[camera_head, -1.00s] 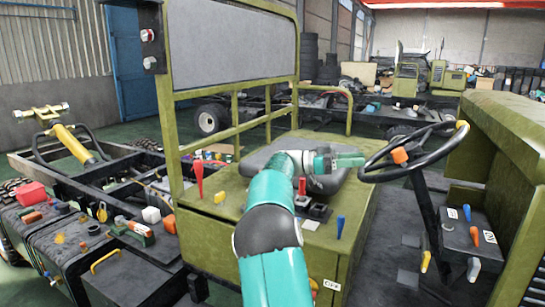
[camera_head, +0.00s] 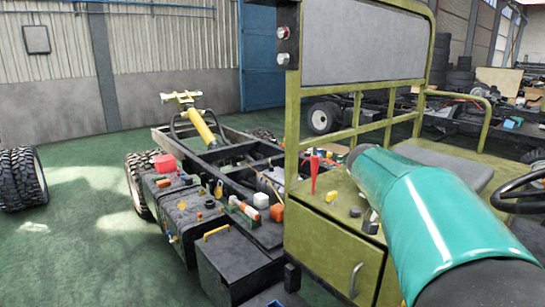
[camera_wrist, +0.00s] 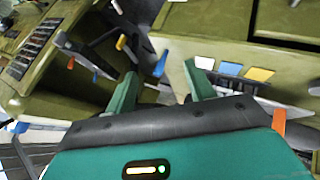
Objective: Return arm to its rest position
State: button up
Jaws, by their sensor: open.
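My teal arm fills the lower right of the head view, over the green vehicle cab. Its end lies outside the head view. In the wrist view my gripper (camera_wrist: 158,88) shows two teal fingers set apart, with no object held between them. Beyond the fingers are an olive-green panel (camera_wrist: 275,70) with white, blue and yellow tabs, and a black lever assembly. I cannot tell how far the fingers are from these parts.
The green cab (camera_head: 335,235) with its upright frame stands close by my arm. A steering wheel (camera_head: 520,194) is at the right edge. A chassis (camera_head: 240,165) carrying loose tools is left of the cab. Tyres (camera_head: 22,178) stand far left; open green floor lies between.

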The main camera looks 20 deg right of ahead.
jog(key=s+a+f+n+t+y, duration=0.2)
jog(key=a+f+n+t, duration=0.1)
jog(key=a, duration=0.8)
jog(key=s+a+f+n+t+y, duration=0.2)
jog(key=a+n, duration=0.3)
jog(key=a, duration=0.6)
jog(key=s+a+f+n+t+y, duration=0.3)
jog(key=a+n, duration=0.2)
jog(key=a, duration=0.6)
jog(key=shift+f+t+y, duration=0.35)
jog(key=shift+t+y, duration=0.05)
jog(key=shift+s, duration=0.1)
jog(key=shift+c, duration=0.2)
jog(key=shift+d, duration=0.1)
jog(key=c, duration=0.3)
jog(key=shift+s, duration=0.1)
jog(key=shift+c, duration=0.2)
